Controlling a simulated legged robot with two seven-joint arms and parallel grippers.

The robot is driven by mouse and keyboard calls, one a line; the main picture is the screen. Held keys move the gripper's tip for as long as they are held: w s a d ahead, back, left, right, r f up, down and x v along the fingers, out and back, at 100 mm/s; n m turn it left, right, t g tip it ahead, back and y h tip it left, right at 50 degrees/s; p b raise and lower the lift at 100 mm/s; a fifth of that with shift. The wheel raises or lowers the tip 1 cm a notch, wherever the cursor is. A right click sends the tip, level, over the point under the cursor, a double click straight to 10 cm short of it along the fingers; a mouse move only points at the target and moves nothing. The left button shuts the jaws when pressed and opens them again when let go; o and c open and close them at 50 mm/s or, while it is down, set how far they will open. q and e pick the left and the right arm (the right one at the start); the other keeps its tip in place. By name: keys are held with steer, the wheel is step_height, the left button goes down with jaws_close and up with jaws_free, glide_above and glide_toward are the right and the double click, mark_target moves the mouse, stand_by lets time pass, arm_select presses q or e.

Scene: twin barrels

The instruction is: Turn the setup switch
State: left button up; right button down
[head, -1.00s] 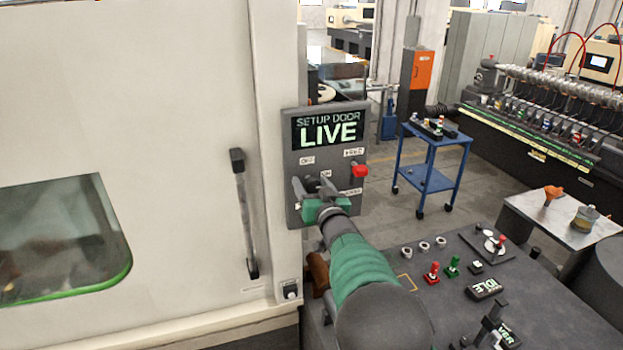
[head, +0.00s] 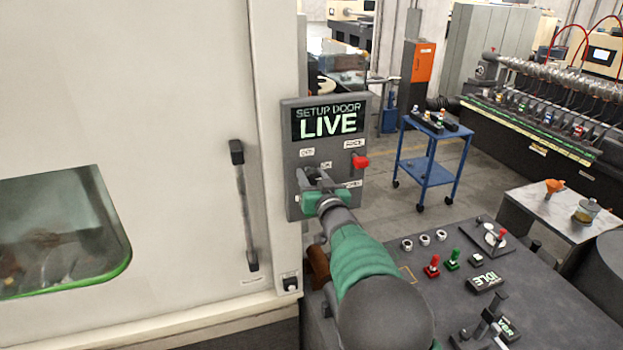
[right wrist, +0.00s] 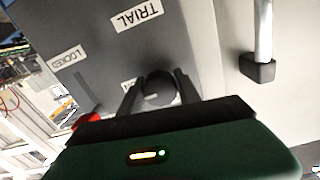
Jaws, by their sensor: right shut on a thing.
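The dark setup panel (head: 292,158) is mounted on the machine frame, with a lit display (head: 328,122) reading "SETUP DOOR LIVE". My right gripper (head: 313,177) is at the lower left of this panel, its fingers pointing at it. In the right wrist view its two fingers (right wrist: 158,86) are shut on the round dark setup switch (right wrist: 158,90), one on each side. In the head view the gripper mostly hides the switch. A label (right wrist: 137,14) reading "TRIAL" and one reading "LOCKED" (right wrist: 68,58) show in the right wrist view. My left gripper is not in view.
A red knob (head: 360,162) sticks out at the panel's right side, near my gripper. A vertical door handle (head: 243,205) is to the left. Below right is a console (head: 560,310) with red and green knobs. A blue cart (head: 430,172) stands behind.

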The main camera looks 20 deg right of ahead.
steer(key=n+b, duration=0.3)
steer(key=b, duration=0.1)
steer(key=n+b, duration=0.3)
steer(key=b, duration=0.1)
steer(key=n+b, duration=0.3)
steer(key=b, duration=0.1)
steer(key=shift+f+n+b, duration=0.3)
steer(key=shift+n+b, duration=0.05)
steer(key=shift+n, duration=0.05)
steer(key=n+b, duration=0.3)
steer(key=n, duration=0.1)
steer(key=n+b, duration=0.1)
steer(key=n, duration=0.2)
steer(key=shift+n+b, duration=0.3)
steer(key=shift+b, duration=0.1)
steer(key=shift+n, duration=0.4)
steer(key=c, duration=1.2)
jaws_free()
steer(key=shift+o, duration=1.4)
steer(key=shift+s, duration=0.1)
steer(key=shift+o, duration=0.3)
steer(key=shift+a+r, duration=0.1)
steer(key=shift+r, duration=0.05)
